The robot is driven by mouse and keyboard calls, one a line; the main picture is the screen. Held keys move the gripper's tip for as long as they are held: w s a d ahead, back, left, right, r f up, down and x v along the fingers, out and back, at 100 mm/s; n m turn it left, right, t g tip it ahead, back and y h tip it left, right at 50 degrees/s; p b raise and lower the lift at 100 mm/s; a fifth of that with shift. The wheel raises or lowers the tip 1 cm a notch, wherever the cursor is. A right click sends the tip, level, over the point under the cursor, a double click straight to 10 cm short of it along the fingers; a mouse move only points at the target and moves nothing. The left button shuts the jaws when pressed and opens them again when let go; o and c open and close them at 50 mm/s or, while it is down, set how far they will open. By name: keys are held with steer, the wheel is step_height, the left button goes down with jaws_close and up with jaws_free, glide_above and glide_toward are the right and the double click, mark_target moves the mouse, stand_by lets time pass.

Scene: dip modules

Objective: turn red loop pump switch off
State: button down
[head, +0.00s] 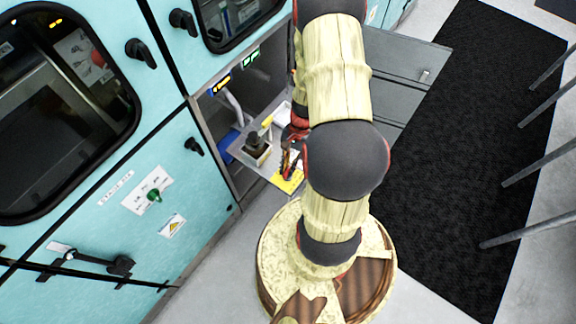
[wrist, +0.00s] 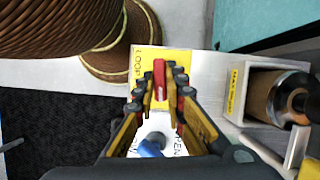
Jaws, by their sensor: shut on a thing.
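The red loop pump switch shows in the wrist view as a slim red lever (wrist: 159,79) in front of a yellow label (wrist: 147,62) reading "LOOP". My gripper (wrist: 159,88) has its yellow and black fingers closed around this lever. In the head view my gripper (head: 288,160) is low over the outer end of a grey shelf, next to the yellow label (head: 290,182). The switch itself cannot be made out there, and my arm covers part of the shelf. Which position the lever is in is not clear.
A dark cylinder in a pale square holder (wrist: 272,97) stands right of my gripper in the wrist view. Between my fingers show a blue part (wrist: 150,148) and a white plate with partly hidden lettering. Teal cabinets (head: 110,160) flank the shelf's left side.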

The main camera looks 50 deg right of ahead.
steer(key=shift+m, duration=0.6)
steer(key=c, duration=1.8)
jaws_free()
steer(key=shift+c, duration=0.2)
steer(key=v, duration=1.2)
steer(key=shift+s, duration=0.3)
